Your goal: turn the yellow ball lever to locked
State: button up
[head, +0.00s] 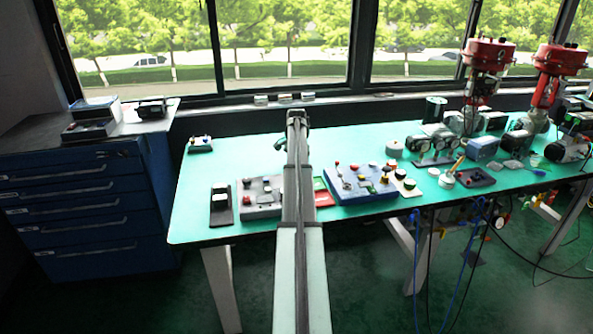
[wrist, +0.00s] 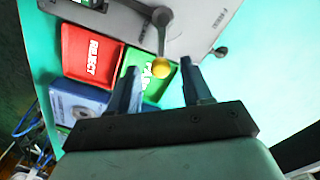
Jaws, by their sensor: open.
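In the wrist view the yellow ball (wrist: 160,71) is at the end of a thin metal lever (wrist: 162,42). The lever runs up the picture to a round grey-brown hub (wrist: 162,17) on a grey box (wrist: 200,22). My gripper (wrist: 160,66) is open, with one dark finger on each side of the ball in the picture. Gaps show between the ball and both fingers; I cannot tell the height between them. In the head view my gripper (head: 297,118) is above the bench middle, and my arm hides part of the bench. I cannot make out the lever there.
A red REJECT tray (wrist: 88,53) and a green tray (wrist: 152,85) lie beside the grey box. A blue unit (wrist: 80,100) is lower left in the wrist view. In the head view a blue panel (head: 350,195) stands right of my arm.

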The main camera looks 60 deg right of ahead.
notch_tip(320, 180, up, 12)
dwell(0.4)
dwell(0.5)
